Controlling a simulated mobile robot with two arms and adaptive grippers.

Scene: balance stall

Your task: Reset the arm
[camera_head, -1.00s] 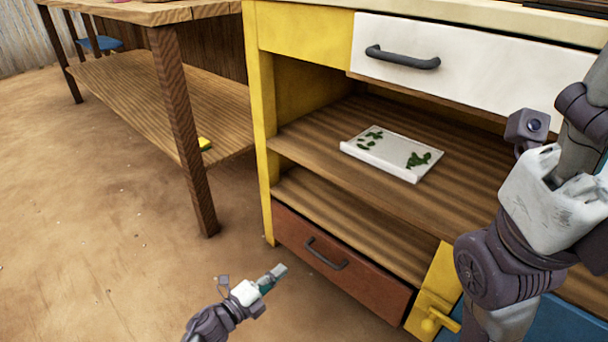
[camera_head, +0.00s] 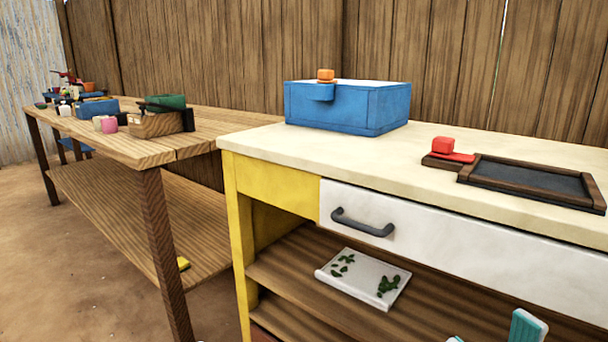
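Two teal and white fingertips poke in at the bottom right edge, in front of the shelf. I take them for my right gripper (camera_head: 491,335), with its fingers apart and nothing seen between them. Its wrist and the rest of the arm are cut off below the picture. My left gripper is not in view.
The yellow cabinet's pale top (camera_head: 300,150) holds a blue box (camera_head: 345,108) with an orange block (camera_head: 326,75), a dark tray (camera_head: 530,182) and a red piece (camera_head: 443,146). Below are a white drawer (camera_head: 450,230) and a white board with green leaves (camera_head: 362,277). A cluttered wooden table (camera_head: 195,140) stands left.

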